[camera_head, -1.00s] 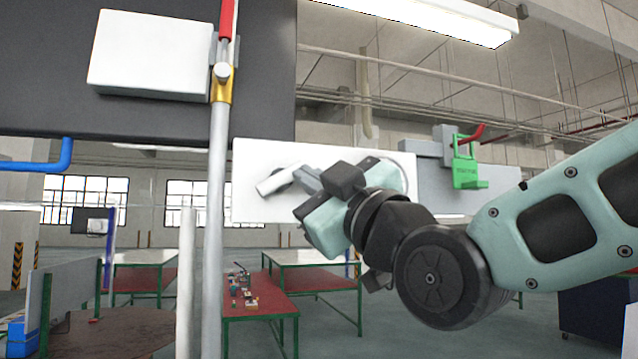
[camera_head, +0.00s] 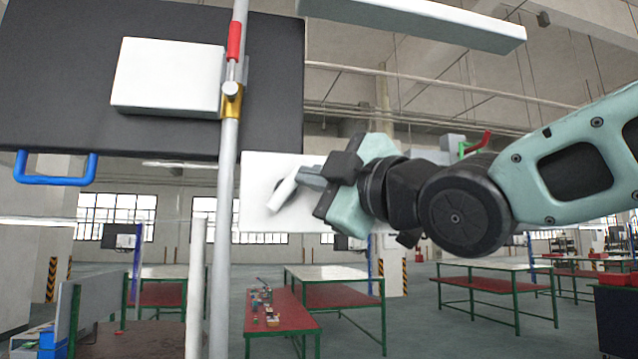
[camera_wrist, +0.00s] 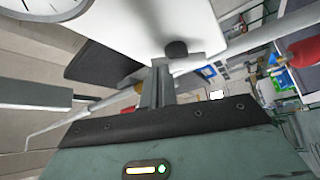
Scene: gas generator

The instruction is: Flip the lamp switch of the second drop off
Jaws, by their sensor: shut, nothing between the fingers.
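The white switch lever (camera_head: 283,193) sits on the white panel (camera_head: 256,212), right of the grey vertical pipe in the head view. It slants steeply, its lower end to the left. My gripper (camera_head: 310,178) is shut and empty, with its fingertips at the lever's upper end; I cannot tell if they touch. In the wrist view the shut fingers (camera_wrist: 158,88) are just below the lever's dark round pivot (camera_wrist: 177,48) on the white panel (camera_wrist: 140,22). The long lamp (camera_head: 415,22) overhead looks grey and unlit. My wrist hides the panel's right side.
A grey vertical pipe (camera_head: 222,190) with a red grip and yellow bracket stands left of the panel. A white box (camera_head: 168,76) is on the dark board (camera_head: 60,70). A red handle (camera_head: 478,143) shows behind my arm. A gauge (camera_wrist: 40,8) shows in the wrist view.

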